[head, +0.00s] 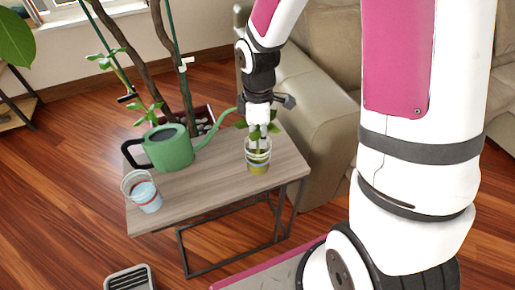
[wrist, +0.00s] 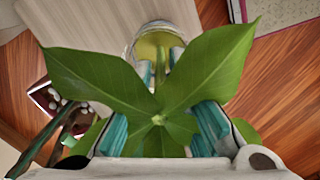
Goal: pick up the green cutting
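The green cutting (head: 272,128) stands in a clear glass jar (head: 258,168) with a yellowish lower part, on the side table's right end. Its broad leaves (wrist: 95,80) fill much of the wrist view, and its stem (wrist: 160,72) runs down into the jar (wrist: 153,42). My gripper (head: 259,128) points down over the cutting from above. Its teal-padded fingers lie on either side of the stem, partly hidden by the leaves. They look apart, with no clear contact on the stem.
A green watering can (head: 170,150) stands left of the jar, its spout reaching towards my gripper. A glass with pale blue contents (head: 146,197) is at the front left of the wooden table (head: 205,190). A potted plant with thick stems stands behind; a beige sofa (head: 315,130) is close right.

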